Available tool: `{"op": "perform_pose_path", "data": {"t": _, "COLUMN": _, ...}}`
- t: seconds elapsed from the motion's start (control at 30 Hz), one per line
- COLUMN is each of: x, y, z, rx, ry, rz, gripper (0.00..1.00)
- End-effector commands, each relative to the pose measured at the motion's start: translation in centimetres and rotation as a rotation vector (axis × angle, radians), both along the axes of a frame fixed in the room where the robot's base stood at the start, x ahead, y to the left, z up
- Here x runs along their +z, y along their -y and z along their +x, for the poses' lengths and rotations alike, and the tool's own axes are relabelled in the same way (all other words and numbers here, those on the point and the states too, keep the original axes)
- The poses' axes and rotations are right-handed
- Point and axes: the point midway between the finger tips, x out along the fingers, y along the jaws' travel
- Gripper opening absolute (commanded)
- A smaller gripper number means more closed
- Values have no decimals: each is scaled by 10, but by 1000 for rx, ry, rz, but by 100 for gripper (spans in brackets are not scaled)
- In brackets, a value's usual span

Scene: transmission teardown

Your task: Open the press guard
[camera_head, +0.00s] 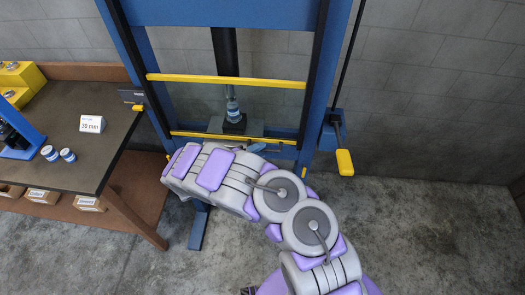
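The blue press frame (321,75) stands against the wall. Its guard spans the two uprights, with a yellow upper bar (228,81) and a yellow lower bar (233,138). The guard appears closed in front of the ram, and the space between its bars looks see-through. A small cylindrical part (233,112) stands on the press bed behind it. My arm reaches across below the guard, its far end near the left upright.
A dark workbench (75,125) at left holds a white sign (92,124), small round tins (68,155), a blue tool (18,140) and a yellow block (20,82). A lever with a yellow grip (345,162) juts out right of the press. The right floor is clear.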

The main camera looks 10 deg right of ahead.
Motion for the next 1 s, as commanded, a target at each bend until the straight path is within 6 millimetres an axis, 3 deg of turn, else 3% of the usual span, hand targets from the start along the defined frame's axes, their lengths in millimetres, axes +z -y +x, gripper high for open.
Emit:
{"op": "perform_pose_path", "data": {"t": 0.3, "x": -3, "y": 21, "z": 9, "rx": 0, "ry": 0, "rz": 5, "gripper": 38}}
{"op": "perform_pose_path", "data": {"t": 0.53, "x": -3, "y": 22, "z": 9, "rx": 0, "ry": 0, "rz": 5, "gripper": 37}}
{"op": "perform_pose_path", "data": {"t": 0.9, "x": -3, "y": 18, "z": 9, "rx": 1, "ry": -1, "rz": 2, "gripper": 2}}
{"op": "perform_pose_path", "data": {"t": 1.0, "x": -4, "y": 18, "z": 9, "rx": 2, "ry": -1, "rz": 3, "gripper": 0}}
